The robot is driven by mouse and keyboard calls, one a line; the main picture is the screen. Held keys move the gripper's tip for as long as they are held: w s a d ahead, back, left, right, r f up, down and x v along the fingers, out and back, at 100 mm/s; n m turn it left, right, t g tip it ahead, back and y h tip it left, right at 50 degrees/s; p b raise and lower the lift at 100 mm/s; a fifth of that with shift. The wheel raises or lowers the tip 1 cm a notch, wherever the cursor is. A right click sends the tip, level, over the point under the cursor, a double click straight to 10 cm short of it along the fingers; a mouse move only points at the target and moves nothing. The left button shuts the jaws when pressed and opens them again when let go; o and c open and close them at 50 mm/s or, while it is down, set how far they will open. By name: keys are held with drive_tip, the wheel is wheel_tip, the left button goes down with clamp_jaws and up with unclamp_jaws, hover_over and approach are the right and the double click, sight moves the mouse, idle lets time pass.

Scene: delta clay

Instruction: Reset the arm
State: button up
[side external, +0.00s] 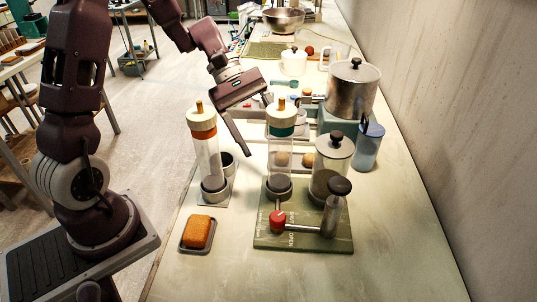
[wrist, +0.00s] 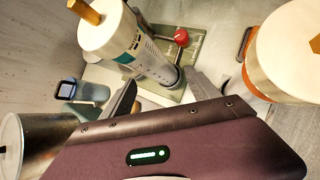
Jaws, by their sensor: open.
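My gripper (side external: 262,128) hangs over the bench among the tall bottles, tilted, with its fingers spread and nothing held. It also shows in the wrist view (wrist: 163,84), with a finger on either side. A clear bottle with a cream cap and teal band (side external: 281,150) stands upright close beside it on a green board. In the wrist view this bottle (wrist: 128,45) has its lower end between and beyond the fingertips; I cannot tell whether they touch. A clear bottle with an orange band (side external: 205,155) stands left of the gripper.
An orange block (side external: 197,231) sits in a tray near the front edge. A metal pot (side external: 352,90) and blue container (side external: 368,147) stand right. The front right bench is clear.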

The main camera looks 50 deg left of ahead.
wheel_tip(320, 180, up, 12)
drive_tip(key=w+a+m+t+y, duration=0.2)
drive_tip(key=m+t+y, duration=0.2)
drive_tip(key=m+y, duration=0.55)
drive_tip(key=s+d+r+m+t, duration=0.1)
drive_tip(key=s+r+m, duration=0.15)
drive_tip(key=s, duration=0.45)
drive_tip(key=s+r+m+t, duration=0.1)
drive_tip(key=s+m, duration=0.2)
drive_tip(key=s, duration=0.4)
drive_tip(key=s+d+f+g, duration=0.1)
drive_tip(key=s+d+f, duration=0.1)
drive_tip(key=s+f, duration=0.3)
drive_tip(key=shift+s+d+h, duration=0.15)
drive_tip(key=shift+s+h, duration=0.3)
drive_tip(key=shift+s, duration=0.65)
drive_tip(key=shift+r, duration=0.1)
drive_tip(key=shift+c, duration=0.4)
